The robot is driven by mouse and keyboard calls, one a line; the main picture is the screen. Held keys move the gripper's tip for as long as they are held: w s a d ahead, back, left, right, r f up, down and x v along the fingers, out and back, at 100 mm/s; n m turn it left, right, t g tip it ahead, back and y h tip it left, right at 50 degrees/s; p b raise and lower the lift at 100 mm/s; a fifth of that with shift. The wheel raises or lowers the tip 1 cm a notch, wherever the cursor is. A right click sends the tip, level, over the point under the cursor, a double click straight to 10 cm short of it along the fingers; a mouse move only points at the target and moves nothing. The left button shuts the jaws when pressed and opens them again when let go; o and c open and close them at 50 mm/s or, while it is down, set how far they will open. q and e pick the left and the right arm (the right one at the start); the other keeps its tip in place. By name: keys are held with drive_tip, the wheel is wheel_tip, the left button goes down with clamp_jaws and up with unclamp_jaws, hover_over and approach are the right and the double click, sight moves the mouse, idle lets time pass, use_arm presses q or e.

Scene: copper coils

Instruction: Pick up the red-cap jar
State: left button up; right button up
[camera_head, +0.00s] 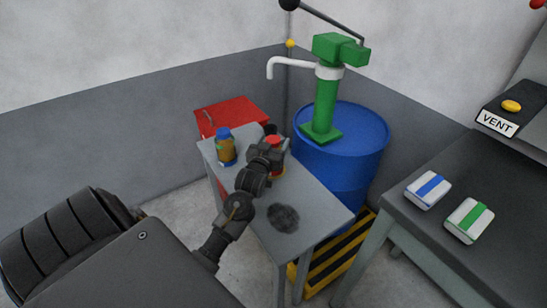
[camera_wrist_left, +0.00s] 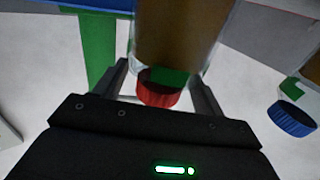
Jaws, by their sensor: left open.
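The red-cap jar (camera_head: 275,142) stands on the small grey table in the head view, partly hidden behind my left gripper (camera_head: 270,154). In the left wrist view the picture is upside down: the jar's brown body (camera_wrist_left: 180,35) is at the top and its red cap (camera_wrist_left: 158,92) points down. My left gripper (camera_wrist_left: 160,88) is open, with one finger showing on each side of the red cap. I cannot tell whether either finger touches the jar. My right gripper is in neither view.
A blue-cap jar (camera_head: 226,147) stands on the grey table (camera_head: 315,205), left of my gripper; it also shows in the wrist view (camera_wrist_left: 292,118). A dark round patch (camera_head: 284,218) marks the tabletop. A blue drum (camera_head: 345,165) with a green pump (camera_head: 322,105) stands behind.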

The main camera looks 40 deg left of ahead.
use_arm(q)
clamp_jaws()
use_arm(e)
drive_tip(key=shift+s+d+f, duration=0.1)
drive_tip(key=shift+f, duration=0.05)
use_arm(q)
drive_tip(key=shift+r, duration=0.1)
